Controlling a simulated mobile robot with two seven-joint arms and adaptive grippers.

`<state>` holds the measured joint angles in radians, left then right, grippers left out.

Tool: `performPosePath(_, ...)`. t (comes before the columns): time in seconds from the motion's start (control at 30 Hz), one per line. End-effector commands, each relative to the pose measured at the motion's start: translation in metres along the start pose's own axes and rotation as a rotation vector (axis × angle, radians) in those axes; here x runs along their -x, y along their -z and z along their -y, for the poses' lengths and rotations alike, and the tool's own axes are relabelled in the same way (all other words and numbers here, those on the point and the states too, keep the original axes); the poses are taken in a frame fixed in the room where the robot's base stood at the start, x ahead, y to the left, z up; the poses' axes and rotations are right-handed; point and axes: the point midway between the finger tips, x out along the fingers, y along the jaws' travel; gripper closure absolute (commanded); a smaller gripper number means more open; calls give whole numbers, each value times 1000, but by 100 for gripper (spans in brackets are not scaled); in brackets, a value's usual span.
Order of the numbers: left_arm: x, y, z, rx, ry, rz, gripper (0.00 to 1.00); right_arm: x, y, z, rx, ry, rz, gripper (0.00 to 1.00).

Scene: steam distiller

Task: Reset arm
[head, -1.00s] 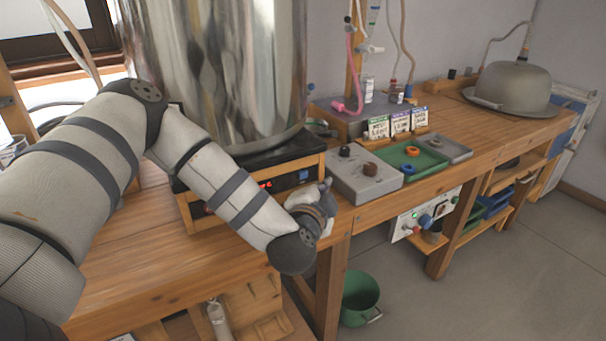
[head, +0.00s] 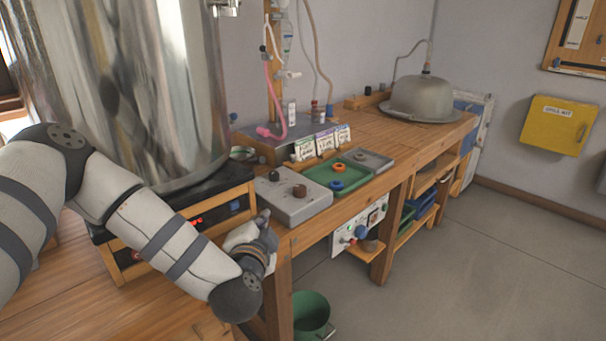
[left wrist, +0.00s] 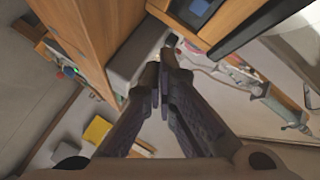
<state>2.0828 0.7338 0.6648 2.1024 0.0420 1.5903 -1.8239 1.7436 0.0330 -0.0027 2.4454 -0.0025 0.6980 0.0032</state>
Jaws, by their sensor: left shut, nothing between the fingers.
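My left arm comes in from the left in the head view and bends down over the front of the bench. My left gripper (head: 262,222) is at the bench's front edge, beside the grey control box (head: 292,200) and the wooden-framed heater base. In the left wrist view its fingers (left wrist: 160,75) are together with nothing between them. The large shiny metal vessel (head: 150,90) stands on the heater base (head: 200,222), right behind my forearm. My right gripper is not in view.
The wooden bench (head: 425,140) runs to the back right. It holds a green tray (head: 350,178) with rings and a grey metal dome (head: 425,97). A green bucket (head: 310,312) stands on the floor below. The floor (head: 480,265) at right is clear. A yellow spill kit box (head: 556,124) hangs on the wall.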

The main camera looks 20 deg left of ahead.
Motion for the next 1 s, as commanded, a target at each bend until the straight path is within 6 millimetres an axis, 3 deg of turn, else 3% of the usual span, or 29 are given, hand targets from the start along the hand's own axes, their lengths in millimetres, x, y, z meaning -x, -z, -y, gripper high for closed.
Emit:
performPosePath(0.07,4,0,-12,13,-35,-9,100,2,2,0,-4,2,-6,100)
performPosePath(0.17,31,-5,-68,90,-217,-29,100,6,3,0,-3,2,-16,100)
performPosePath(0.27,85,-29,-145,210,-500,28,100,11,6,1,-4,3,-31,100)
performPosePath(0.3,112,-44,-171,257,-610,84,100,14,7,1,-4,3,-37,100)
performPosePath(0.43,208,-109,-228,380,-900,380,100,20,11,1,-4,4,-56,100)
performPosePath(0.5,261,-149,-238,421,-991,593,100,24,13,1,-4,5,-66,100)
performPosePath(0.6,323,-200,-232,448,-1025,891,100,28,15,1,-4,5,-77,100)
performPosePath(0.7,363,-234,-216,453,-989,1111,100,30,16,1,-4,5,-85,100)
performPosePath(0.8,382,-250,-205,452,-952,1225,100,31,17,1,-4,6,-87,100)
performPosePath(1.0,386,-253,-202,454,-941,1250,100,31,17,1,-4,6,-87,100)
